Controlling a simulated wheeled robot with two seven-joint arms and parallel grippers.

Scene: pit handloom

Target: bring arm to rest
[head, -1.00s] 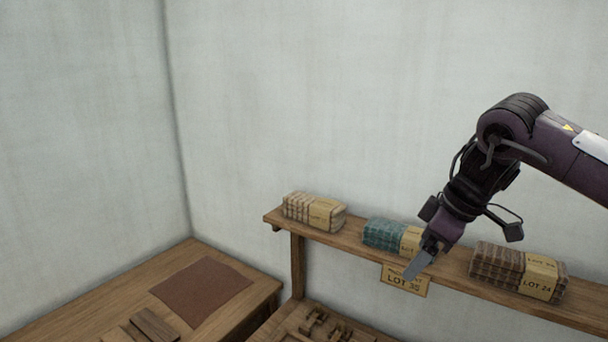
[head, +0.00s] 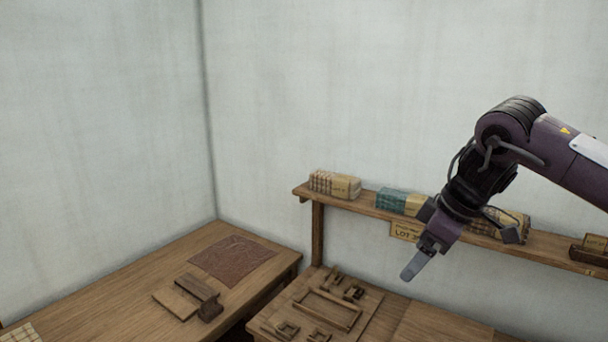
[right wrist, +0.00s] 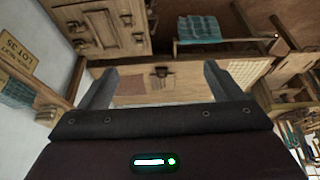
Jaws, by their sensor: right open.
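My right gripper (head: 412,268) hangs in front of the shelf, its fingers pointing down and to the left in the head view. In the right wrist view its two fingers (right wrist: 158,84) are spread apart with nothing between them. It is clear of the shelf and the bundles. The arm comes in from the right and is bent at the elbow. My left gripper is not in view.
A LOT sign (head: 404,231) hangs below. A bench with a brown cloth (head: 232,259) stands left; a bench with wooden fittings (head: 328,309) is below.

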